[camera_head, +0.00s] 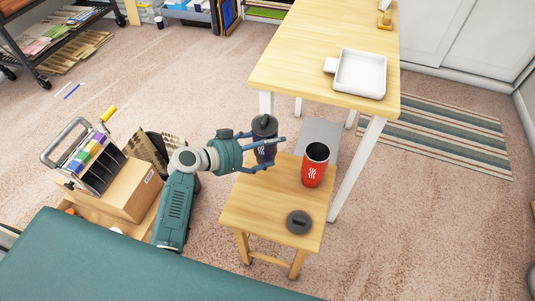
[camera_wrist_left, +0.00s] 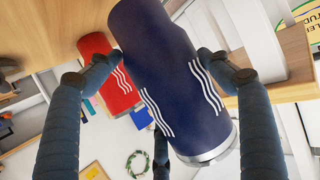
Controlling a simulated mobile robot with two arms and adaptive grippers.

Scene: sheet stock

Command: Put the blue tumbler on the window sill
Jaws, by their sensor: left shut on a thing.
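My left gripper (camera_head: 268,152) is shut around the body of the blue tumbler (camera_head: 264,151), at the far left corner of a small wooden stool (camera_head: 262,212). The tumbler is dark blue with white wavy lines and looks roughly upright, with a dark top. I cannot tell whether its base touches the stool. In the left wrist view, the blue tumbler (camera_wrist_left: 178,85) sits between the fingers of the left gripper (camera_wrist_left: 160,66). My right gripper is in neither view. I cannot make out a window sill in these frames.
A red tumbler (camera_head: 314,172) stands open on the stool, close right of the blue one. A dark round lid (camera_head: 299,222) lies near the stool's front. A wooden table (camera_head: 300,60) with a white tray (camera_head: 360,74) stands behind. A cardboard box (camera_head: 120,190) is at left.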

